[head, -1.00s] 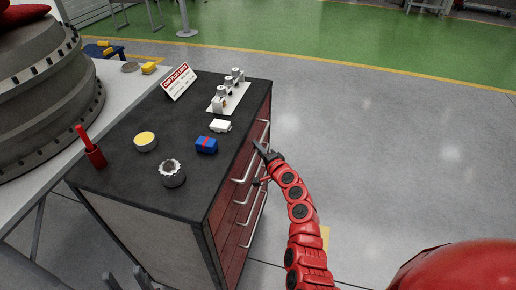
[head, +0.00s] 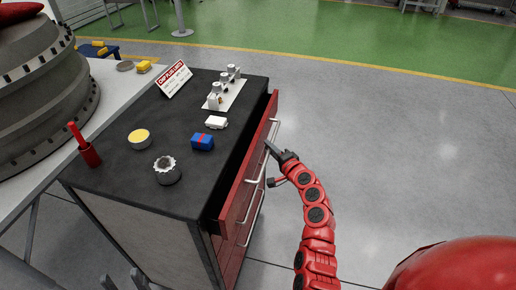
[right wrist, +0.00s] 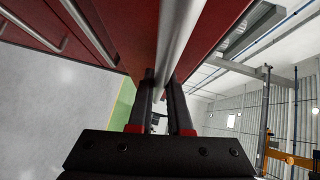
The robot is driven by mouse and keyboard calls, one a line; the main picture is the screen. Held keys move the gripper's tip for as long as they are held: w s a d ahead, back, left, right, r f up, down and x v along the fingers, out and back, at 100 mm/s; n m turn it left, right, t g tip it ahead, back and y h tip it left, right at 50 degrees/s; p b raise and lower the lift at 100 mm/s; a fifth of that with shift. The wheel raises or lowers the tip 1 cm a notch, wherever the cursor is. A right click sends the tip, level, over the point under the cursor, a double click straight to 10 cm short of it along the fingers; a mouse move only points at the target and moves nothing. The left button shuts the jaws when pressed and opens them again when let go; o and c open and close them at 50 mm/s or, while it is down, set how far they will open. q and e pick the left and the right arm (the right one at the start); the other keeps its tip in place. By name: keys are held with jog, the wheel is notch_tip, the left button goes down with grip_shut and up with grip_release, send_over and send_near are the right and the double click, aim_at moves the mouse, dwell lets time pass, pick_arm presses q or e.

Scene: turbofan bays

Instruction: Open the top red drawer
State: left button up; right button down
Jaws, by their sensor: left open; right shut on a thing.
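The top red drawer (head: 238,196) is partly open. A dark gap shows between its front and the black worktop of the cabinet (head: 112,172). My right gripper (head: 269,165) is shut on the drawer's long metal handle (head: 277,128). In the right wrist view the handle (right wrist: 180,38) runs between the two fingers of the right gripper (right wrist: 161,98). My left gripper (head: 124,280) is open and empty at the bottom edge of the head view, low beside the cabinet's near side. The drawer's inside is mostly hidden.
On the worktop are a blue box (head: 202,142), a white piece (head: 216,122), a toothed metal part (head: 167,171), a yellow-topped tin (head: 139,139), a sign (head: 174,79) and a white plate with metal fittings (head: 223,93). More drawers lie below. The floor at right is clear.

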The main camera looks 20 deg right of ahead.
jog(key=s+d+b, duration=0.4)
jog(key=s+d, duration=0.2)
jog(key=d, duration=0.3)
jog(key=s+d+b, duration=0.4)
jog(key=s+d, duration=0.3)
jog(key=d, duration=0.3)
jog(key=shift+s+d+b, duration=0.15)
jog(key=shift+d+b, duration=0.15)
jog(key=shift+b, duration=0.1)
jog(key=c, duration=0.8)
grip_release()
jog(key=shift+c, duration=0.2)
jog(key=b+v, duration=0.1)
jog(key=v, duration=1.6)
jog(key=shift+s+b, duration=0.15)
jog(key=shift+b, duration=0.25)
jog(key=shift+d, duration=0.1)
